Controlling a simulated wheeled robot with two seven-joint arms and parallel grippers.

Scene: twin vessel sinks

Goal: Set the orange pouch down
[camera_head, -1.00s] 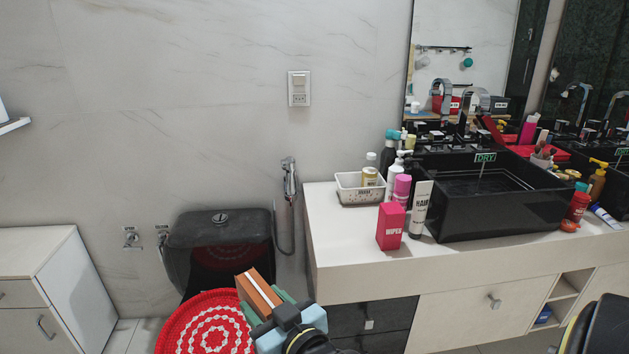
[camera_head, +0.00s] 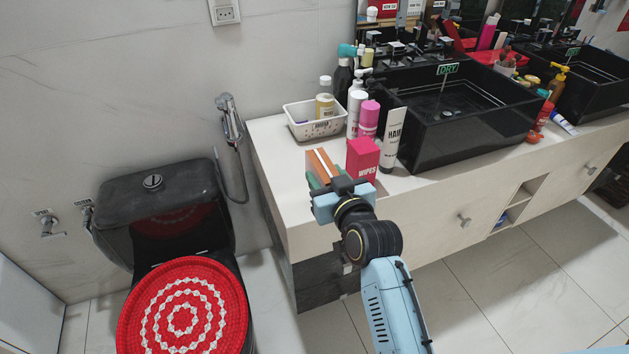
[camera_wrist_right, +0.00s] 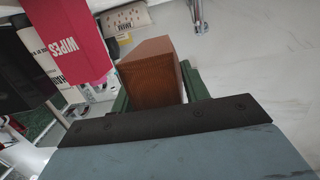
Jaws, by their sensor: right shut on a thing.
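The orange pouch (camera_head: 322,163), orange-brown with a pale stripe, is in my right gripper (camera_head: 322,174), at the front left part of the white counter (camera_head: 277,160). In the right wrist view the pouch (camera_wrist_right: 150,75) sits between the green fingers of the right gripper (camera_wrist_right: 155,88), which is shut on it. The pouch is just left of the pink WIPES box (camera_head: 363,160). I cannot tell whether its underside touches the counter. My left gripper is not in view.
A white basket (camera_head: 313,128) with bottles stands behind the pouch. A white HAIR tube (camera_head: 392,140) and a black sink (camera_head: 462,120) are to the right. The WIPES box also shows close by in the right wrist view (camera_wrist_right: 68,45). A red-covered toilet (camera_head: 183,310) is left of the counter.

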